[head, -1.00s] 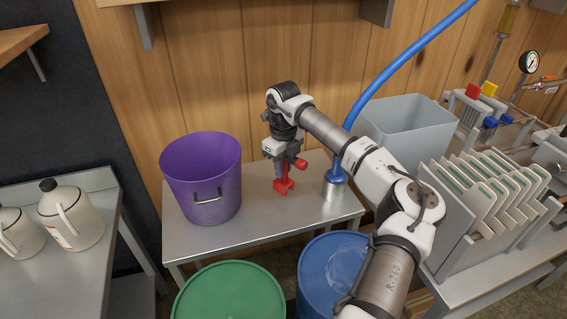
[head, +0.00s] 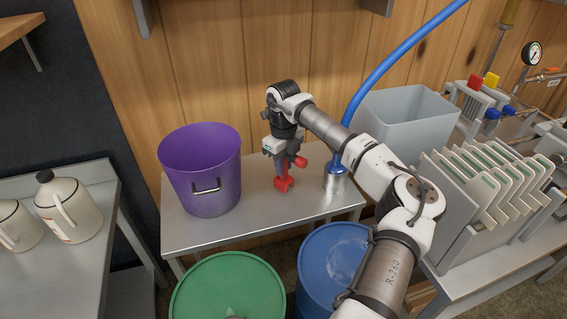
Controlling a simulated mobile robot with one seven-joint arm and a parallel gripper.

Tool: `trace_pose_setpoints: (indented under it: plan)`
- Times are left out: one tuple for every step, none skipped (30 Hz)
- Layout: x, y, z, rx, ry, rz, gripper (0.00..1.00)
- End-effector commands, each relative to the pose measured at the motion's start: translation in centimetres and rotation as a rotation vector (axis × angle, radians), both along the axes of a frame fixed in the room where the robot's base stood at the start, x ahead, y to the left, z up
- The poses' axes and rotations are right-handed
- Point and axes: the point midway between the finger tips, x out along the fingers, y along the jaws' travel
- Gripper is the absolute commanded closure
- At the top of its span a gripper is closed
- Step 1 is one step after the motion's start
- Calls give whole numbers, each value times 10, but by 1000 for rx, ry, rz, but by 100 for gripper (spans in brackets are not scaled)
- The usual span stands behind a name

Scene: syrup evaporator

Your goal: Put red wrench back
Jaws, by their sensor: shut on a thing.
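The red wrench (head: 284,184) is at the middle of the small metal table (head: 240,223), between the purple bucket and the blue hose's metal fitting. My gripper (head: 284,165) comes down from above and is shut on the red wrench. The wrench hangs below the jaws, with a red part also showing at their right side. Its lower end is at or just above the tabletop; I cannot tell whether it touches. My gripper hides part of the wrench.
A purple bucket (head: 203,170) stands left of my gripper. A metal fitting (head: 335,186) with a blue hose (head: 390,60) stands close on the right. A grey bin (head: 403,118) and filter plates (head: 490,180) are farther right. Green (head: 228,290) and blue (head: 335,262) drums stand in front.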

Motion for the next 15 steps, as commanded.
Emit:
trace_pose_setpoints:
  plan:
    - [0,0,-3,-1,-1,0,100]
    - [0,0,-4,-1,-1,0,100]
    - [0,0,-6,-1,-1,0,100]
    - [0,0,-8,-1,-1,0,100]
    - [0,0,-9,-1,-1,0,100]
    - [0,0,-10,-1,-1,0,100]
    - [0,0,-11,-1,-1,0,100]
    - [0,0,-11,-1,-1,0,100]
    - [0,0,-11,-1,-1,0,100]
    - [0,0,-11,-1,-1,0,100]
    - [0,0,-11,-1,-1,0,100]
    - [0,0,-11,-1,-1,0,100]
    - [0,0,-11,-1,-1,0,100]
    - [0,0,-11,-1,-1,0,100]
    - [0,0,-11,-1,-1,0,73]
